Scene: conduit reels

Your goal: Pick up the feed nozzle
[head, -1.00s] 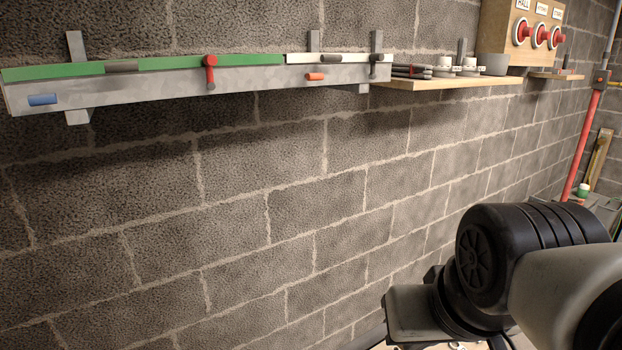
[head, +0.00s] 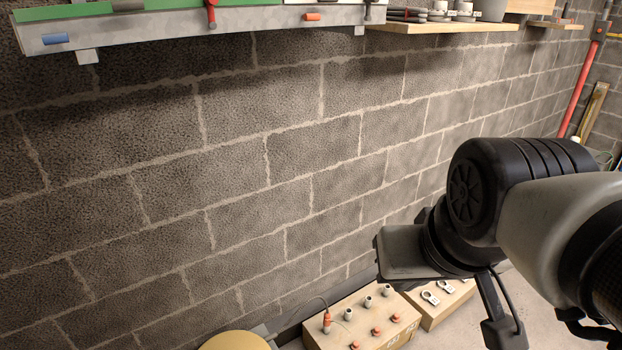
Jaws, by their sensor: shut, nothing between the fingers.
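I cannot tell for certain which thing is the feed nozzle. At the bottom of the head view, an orange-red fitting (head: 327,322) with a thin dark line from its top stands upright on a tan box (head: 316,338). Several short grey fittings (head: 368,302) and red ones (head: 396,318) stand on the same box. My arm (head: 480,200) reaches in from the right, above and to the right of the box. I cannot make out my gripper's fingers in this view.
A second tan box (head: 440,310) with pale ring-shaped pieces stands to the right. A round yellow disc (head: 235,341) is cut off at the bottom edge. A block wall (head: 230,190) runs behind. A grey rail (head: 190,30) and a wooden shelf (head: 440,27) hang above.

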